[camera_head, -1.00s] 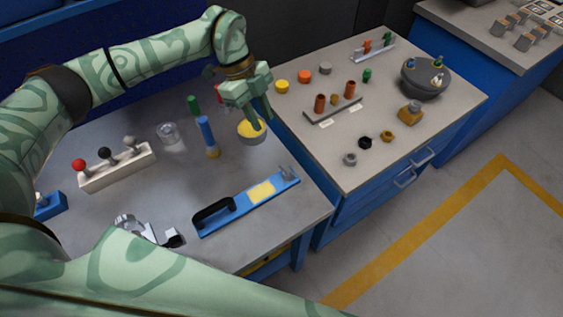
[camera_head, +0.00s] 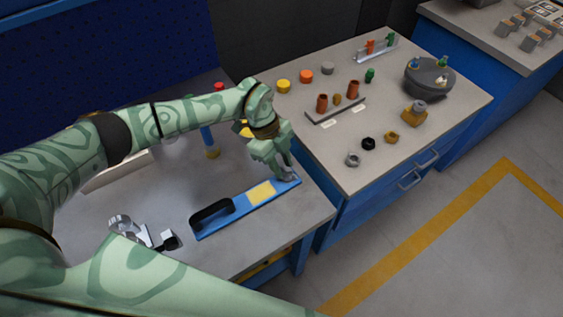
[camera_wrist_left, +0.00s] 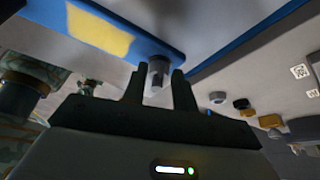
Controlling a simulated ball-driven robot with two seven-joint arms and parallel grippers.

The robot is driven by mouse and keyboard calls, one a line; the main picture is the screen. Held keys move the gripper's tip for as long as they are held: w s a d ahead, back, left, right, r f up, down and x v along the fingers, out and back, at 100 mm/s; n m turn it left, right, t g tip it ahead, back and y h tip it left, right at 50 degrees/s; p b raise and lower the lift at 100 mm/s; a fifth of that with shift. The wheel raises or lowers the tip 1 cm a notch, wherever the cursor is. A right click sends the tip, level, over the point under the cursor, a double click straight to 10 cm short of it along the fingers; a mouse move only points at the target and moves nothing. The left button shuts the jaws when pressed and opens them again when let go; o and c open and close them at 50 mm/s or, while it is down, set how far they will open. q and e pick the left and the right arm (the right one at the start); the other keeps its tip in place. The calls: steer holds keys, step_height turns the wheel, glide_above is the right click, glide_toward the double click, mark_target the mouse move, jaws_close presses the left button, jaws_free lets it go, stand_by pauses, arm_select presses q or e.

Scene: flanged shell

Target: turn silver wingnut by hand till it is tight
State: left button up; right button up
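My left gripper (camera_head: 286,174) is down at that end and largely hides the fitting in the head view. In the left wrist view my left gripper (camera_wrist_left: 158,90) has its fingers apart, with the fitting between and just beyond the tips. Contact cannot be made out. My right arm crosses the foreground; its gripper is out of view.
A silver clamp-like part (camera_head: 122,224) and a small black-and-white piece (camera_head: 168,240) lie left of the board. A blue cylinder (camera_head: 208,141) stands behind. The right bench holds loose nuts (camera_head: 368,143), a peg rack (camera_head: 336,109) and a round grey turntable (camera_head: 430,78).

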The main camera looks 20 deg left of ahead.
arm_select(q)
jaws_close()
steer(key=shift+s, duration=0.1)
